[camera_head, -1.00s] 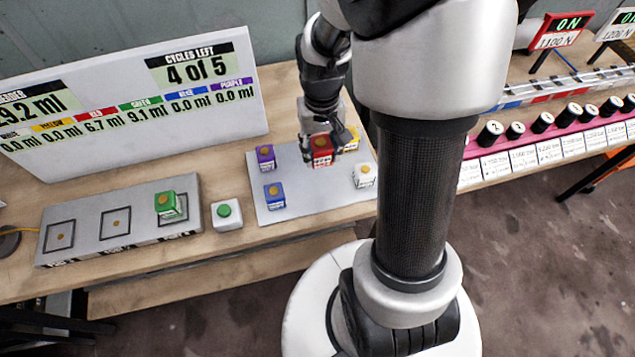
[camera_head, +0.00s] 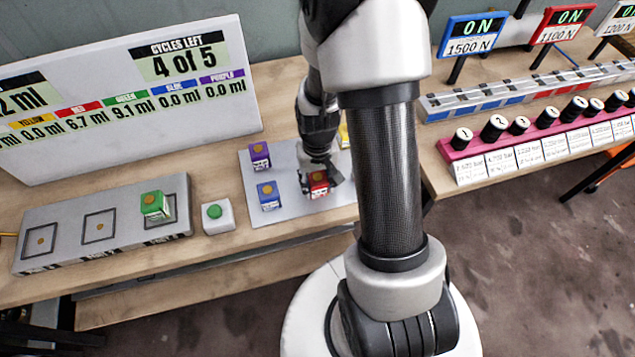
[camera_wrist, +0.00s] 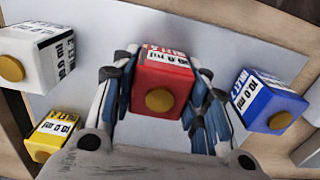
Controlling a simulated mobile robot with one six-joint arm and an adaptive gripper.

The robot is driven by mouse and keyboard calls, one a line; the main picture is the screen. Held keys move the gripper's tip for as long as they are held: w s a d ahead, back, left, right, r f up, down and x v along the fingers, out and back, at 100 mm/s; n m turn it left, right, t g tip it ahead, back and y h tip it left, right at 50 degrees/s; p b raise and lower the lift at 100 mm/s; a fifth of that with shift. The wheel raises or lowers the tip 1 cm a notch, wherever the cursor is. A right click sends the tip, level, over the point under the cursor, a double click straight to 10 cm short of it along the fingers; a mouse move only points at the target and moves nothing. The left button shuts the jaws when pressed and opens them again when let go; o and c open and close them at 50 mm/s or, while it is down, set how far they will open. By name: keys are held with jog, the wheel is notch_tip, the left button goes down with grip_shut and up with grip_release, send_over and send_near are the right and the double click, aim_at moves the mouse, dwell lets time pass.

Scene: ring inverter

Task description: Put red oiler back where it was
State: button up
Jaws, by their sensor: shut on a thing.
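The red oiler (camera_head: 319,184) is a small red cube with a white label and an orange-brown cap. My gripper (camera_head: 320,180) is shut on it at the front part of the grey mat (camera_head: 247,182). In the wrist view the red oiler (camera_wrist: 163,85) sits between the two fingers of my gripper (camera_wrist: 160,88), one on each side. I cannot tell whether its base touches the mat. The blue oiler (camera_head: 268,195) is to its left and the purple oiler (camera_head: 259,155) is behind and left. The yellow oiler (camera_head: 344,135) is partly hidden behind my arm.
The white oiler (camera_wrist: 37,55) shows in the wrist view; my arm hides it in the head view. The green oiler (camera_head: 155,204) stands on the grey three-slot block (camera_head: 70,240). A white box with a green button (camera_head: 217,215) stands between block and mat.

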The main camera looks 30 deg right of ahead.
jog(key=shift+r, duration=0.1)
jog(key=o, duration=1.1)
notch_tip(320, 180, up, 12)
jog(key=p, duration=0.4)
jog(key=shift+p, duration=0.3)
notch_tip(320, 180, up, 5)
send_over(318, 178)
jog(key=a, duration=0.2)
jog(key=s+a+r+n+t, duration=0.1)
jog(key=s+a+r+t, duration=0.1)
jog(key=s+a+r, duration=0.2)
jog(key=s+a+r+n+t, duration=0.2)
jog(key=s+a+r, duration=0.2)
jog(key=s+r, duration=0.5)
notch_tip(318, 178, up, 3)
jog(key=shift+s+a+t, duration=0.25)
jog(key=shift+a+t, duration=0.05)
jog(key=shift+a, duration=0.05)
